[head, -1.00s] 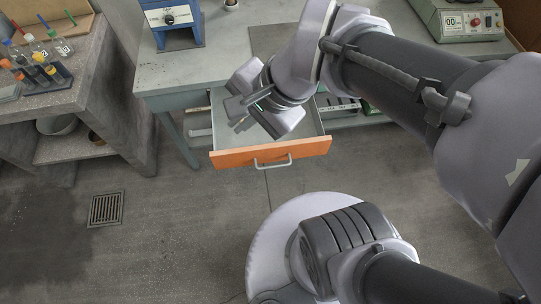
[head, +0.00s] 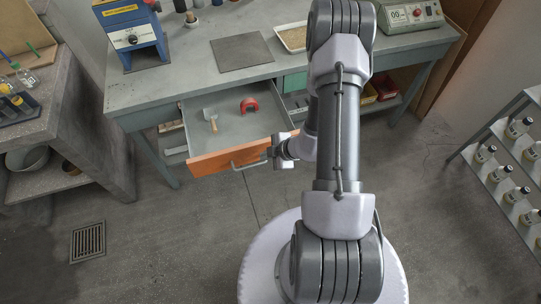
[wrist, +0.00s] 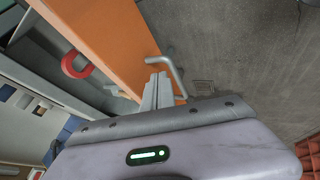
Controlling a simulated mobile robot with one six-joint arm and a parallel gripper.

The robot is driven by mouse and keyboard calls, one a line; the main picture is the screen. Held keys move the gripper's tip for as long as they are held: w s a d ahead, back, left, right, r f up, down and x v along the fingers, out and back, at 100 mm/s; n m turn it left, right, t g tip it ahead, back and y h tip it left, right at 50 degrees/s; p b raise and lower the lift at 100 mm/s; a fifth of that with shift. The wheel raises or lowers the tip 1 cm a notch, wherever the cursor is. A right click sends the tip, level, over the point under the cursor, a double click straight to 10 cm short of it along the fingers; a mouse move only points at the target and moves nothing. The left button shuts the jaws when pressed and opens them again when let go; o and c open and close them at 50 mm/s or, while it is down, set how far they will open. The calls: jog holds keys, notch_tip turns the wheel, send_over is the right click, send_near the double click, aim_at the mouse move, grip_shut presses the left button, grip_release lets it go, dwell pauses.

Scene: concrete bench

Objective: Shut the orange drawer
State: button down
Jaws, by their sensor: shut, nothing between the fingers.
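The orange drawer (head: 215,162) stands pulled out from under the grey bench, its inside showing. Its grey bar handle (head: 249,163) is on the front; it also shows in the wrist view (wrist: 168,68). A red horseshoe-shaped thing (head: 249,105) and a small tool with a wooden handle (head: 213,122) lie inside. My gripper (head: 275,153) is at the right end of the drawer front. In the wrist view its shut, empty fingers (wrist: 158,82) are beside the handle and the orange front. I cannot tell whether they touch it.
A blue device (head: 133,38), a dark mat (head: 242,52) and a meter box (head: 410,14) stand on the bench. A side counter (head: 80,110) is at the left and a rack of bottles (head: 505,165) at the right. The floor before the drawer is open, with a drain grate (head: 88,241).

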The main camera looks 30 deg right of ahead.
aim_at(254, 158)
jog(key=b+x, duration=0.1)
jog(key=x, duration=0.2)
jog(key=shift+w+a+f, duration=0.1)
jog(key=shift+w+f, duration=0.05)
jog(key=shift+f, duration=0.1)
